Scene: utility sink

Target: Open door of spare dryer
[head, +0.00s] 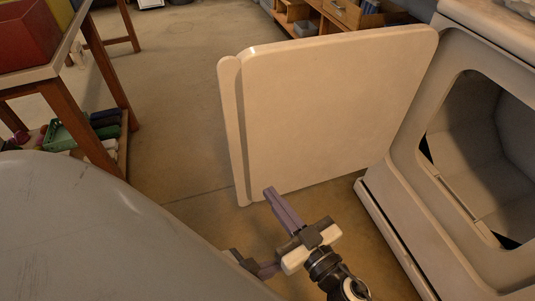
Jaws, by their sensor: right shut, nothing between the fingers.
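The dryer (395,190) stands at the right, cream-coloured. Its door (340,110) is swung wide open to the left, and the dark opening with the grey drum (470,145) shows. My right gripper (269,191) is at the lower middle, in front of the door's lower edge near its free end. It is shut and holds nothing. Whether its tip touches the door I cannot tell. My left gripper is not in view.
A wooden table (88,125) with red and yellow bins (22,35) stands at the left, with a green crate (68,133) on its lower shelf. A wooden shelf unit (310,18) is at the back. The floor between them is clear. A large grey rounded surface fills the lower left.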

